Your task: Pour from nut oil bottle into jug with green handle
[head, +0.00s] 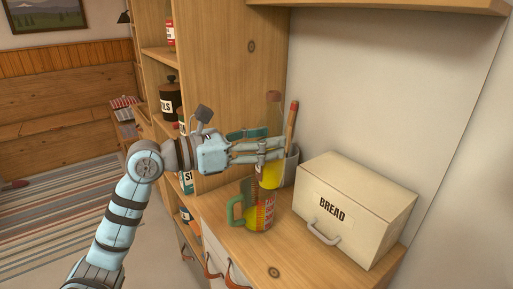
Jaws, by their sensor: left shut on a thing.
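The nut oil bottle (270,178) is clear glass with yellow oil low in it and a reddish top. It stands about upright in my left gripper (267,151), whose fingers are shut around its middle. The jug with the green handle (267,214) stands on the wooden counter below the gripper, its handle to the left. It is see-through, has red markings and shows yellow liquid inside. The bottle's lower end overlaps the jug's top in the picture; I cannot tell whether they touch. My right gripper is not in view.
A cream bread box (375,203) stands right of the jug. A grey crock (291,168) with a red-tipped wooden utensil (292,121) is close behind the bottle. A tall wooden shelf (230,70) rises behind the gripper. The front counter (300,265) is clear.

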